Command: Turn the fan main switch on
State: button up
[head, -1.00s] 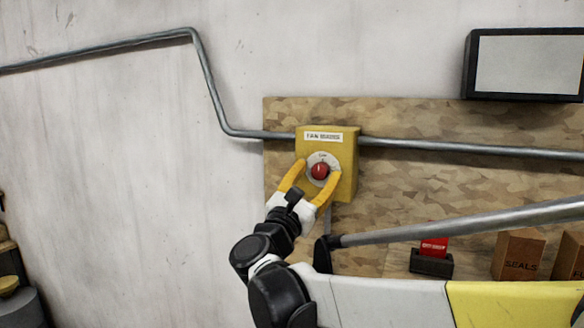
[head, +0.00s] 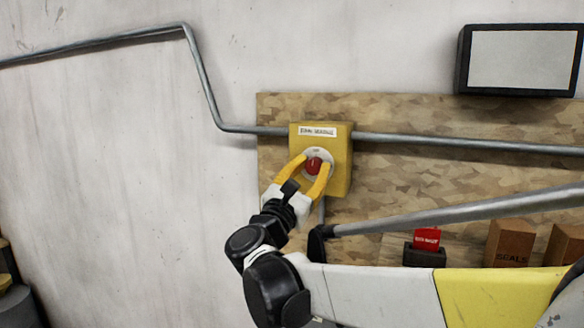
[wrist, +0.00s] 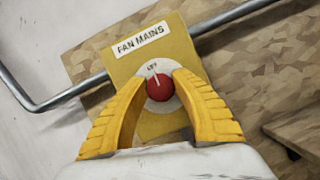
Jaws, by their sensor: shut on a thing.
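The fan main switch is a yellow box (head: 341,158) on the wall board, with a white "FAN MAINS" label that reads clearly in the wrist view (wrist: 144,40). A round red knob (head: 313,166) sits on a pale dial on its front. In the wrist view the red knob (wrist: 160,89) has a white mark pointing up at the word "OFF". My gripper (head: 315,169) is shut on the knob, with its two yellow fingers on either side of it. In the wrist view the fingertips (wrist: 161,84) flank the knob; part of the dial is hidden behind them.
A metal conduit (head: 440,142) runs along the wall and into the box sides. A dark-framed panel (head: 522,58) hangs at upper right. A red card in a dark holder (head: 426,243) and brown boxes (head: 510,243) stand low right, behind my arm. The left wall is clear.

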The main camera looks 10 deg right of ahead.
jog(key=shift+m, duration=0.3)
jog(key=m+g, duration=0.1)
jog(key=m, duration=0.1)
jog(key=m+g+h, duration=0.1)
jog(key=m, duration=0.2)
jog(key=shift+h+b, duration=0.3)
jog(key=shift+b, duration=0.05)
jog(key=m+g, duration=0.1)
jog(key=m, duration=0.2)
jog(key=m+g, duration=0.1)
jog(key=m, duration=0.2)
jog(key=shift+g+h, duration=0.3)
jog(key=m+g, duration=0.1)
jog(key=m, duration=0.1)
jog(key=m+p, duration=0.1)
jog(key=m, duration=0.1)
jog(key=shift+d+m+g, duration=0.1)
jog(key=shift+m+g, duration=0.3)
jog(key=m+g+y+p, duration=0.1)
jog(key=m, duration=0.2)
jog(key=shift+m+y, duration=0.4)
jog(key=shift+m, duration=0.3)
jog(key=o, duration=1.2)
jog(key=shift+f, duration=0.1)
